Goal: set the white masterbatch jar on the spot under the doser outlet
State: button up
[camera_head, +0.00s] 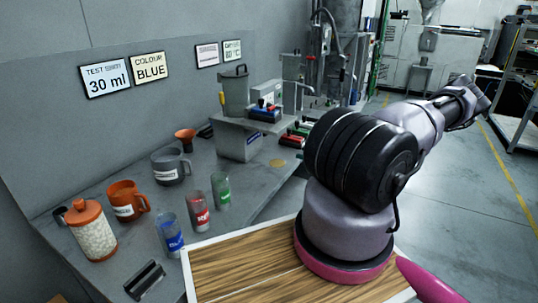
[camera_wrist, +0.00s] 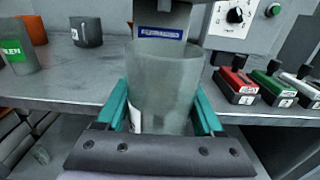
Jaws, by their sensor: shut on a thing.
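My gripper (camera_wrist: 162,120) is shut on a translucent grey jar (camera_wrist: 165,80), held upright between its teal fingers, with part of a white label low on its left side. Its colour name cannot be read. In the head view the gripper and jar are hidden behind my arm. The grey doser (camera_head: 238,135) stands on the bench. In the wrist view its blue-labelled body (camera_wrist: 160,33) is behind and above the jar. A yellowish round spot (camera_head: 278,163) lies on the bench right of the doser body. The jar hides that area in the wrist view.
Blue (camera_head: 170,232), red (camera_head: 197,210) and green (camera_head: 221,191) labelled jars stand on the bench, with orange (camera_head: 127,200) and grey (camera_head: 170,166) mugs. Red (camera_wrist: 238,84) and green (camera_wrist: 274,86) switch blocks sit right of the held jar. The bench edge runs across the wrist view.

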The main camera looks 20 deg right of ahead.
jog(key=x, duration=1.6)
jog(key=shift+a, duration=0.1)
jog(key=shift+f, duration=0.2)
jog(key=shift+f, duration=0.15)
jog(key=o, duration=1.5)
